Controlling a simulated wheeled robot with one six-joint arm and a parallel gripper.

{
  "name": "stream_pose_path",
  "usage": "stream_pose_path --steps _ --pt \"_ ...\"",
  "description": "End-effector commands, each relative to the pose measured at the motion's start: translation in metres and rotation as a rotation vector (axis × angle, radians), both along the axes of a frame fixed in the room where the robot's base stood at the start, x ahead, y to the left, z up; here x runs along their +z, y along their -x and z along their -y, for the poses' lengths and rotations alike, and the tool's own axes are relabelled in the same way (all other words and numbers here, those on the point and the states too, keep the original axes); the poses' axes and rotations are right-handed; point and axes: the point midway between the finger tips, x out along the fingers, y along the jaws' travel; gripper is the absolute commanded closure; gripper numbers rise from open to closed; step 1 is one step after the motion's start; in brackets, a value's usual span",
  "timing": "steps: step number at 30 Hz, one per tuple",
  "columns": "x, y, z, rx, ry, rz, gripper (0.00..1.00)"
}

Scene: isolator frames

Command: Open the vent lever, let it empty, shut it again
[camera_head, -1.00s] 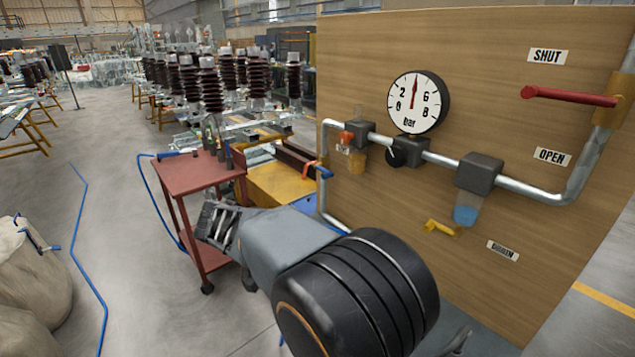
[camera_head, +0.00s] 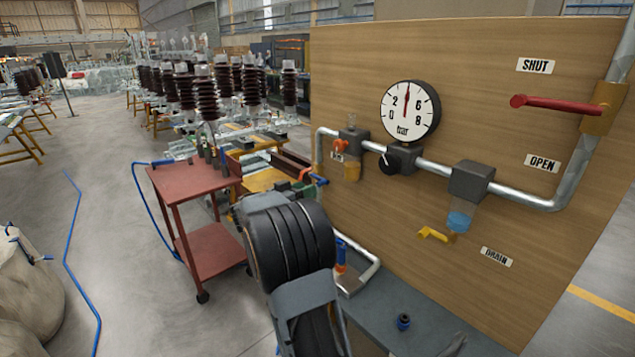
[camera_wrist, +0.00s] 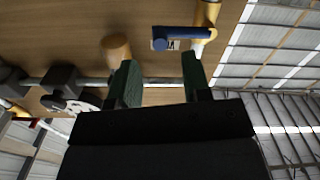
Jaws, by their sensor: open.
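A blue lever (camera_wrist: 180,38) on a yellow fitting lies across a small label on the wooden board in the wrist view. My gripper (camera_wrist: 158,82) is open and empty, its dark green fingers pointing at the board. The lever is just beyond the right fingertip; I cannot tell whether they touch. The head view shows a blue handle (camera_head: 318,180) at the board's left edge and a blue-and-orange part (camera_head: 341,256) lower down. The gauge (camera_head: 410,111) needle points nearly straight up, between 2 and 6.
A red lever (camera_head: 565,103) points left, between the SHUT and OPEN labels. A yellow lever (camera_head: 434,235) sits beside the DRAIN label (camera_head: 496,257), below a bowl with blue liquid (camera_head: 459,220). A red cart (camera_head: 190,181) stands left of the board.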

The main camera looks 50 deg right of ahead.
Motion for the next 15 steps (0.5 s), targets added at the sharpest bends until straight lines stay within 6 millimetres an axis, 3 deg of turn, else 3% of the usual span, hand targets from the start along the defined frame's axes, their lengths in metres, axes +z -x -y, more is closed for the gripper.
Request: stream_pose_path --steps 6,15 --pt "0.002 0.003 0.032 -0.001 0.000 -0.001 0.56" --pt "0.000 0.004 0.050 0.000 0.000 0.000 0.56"
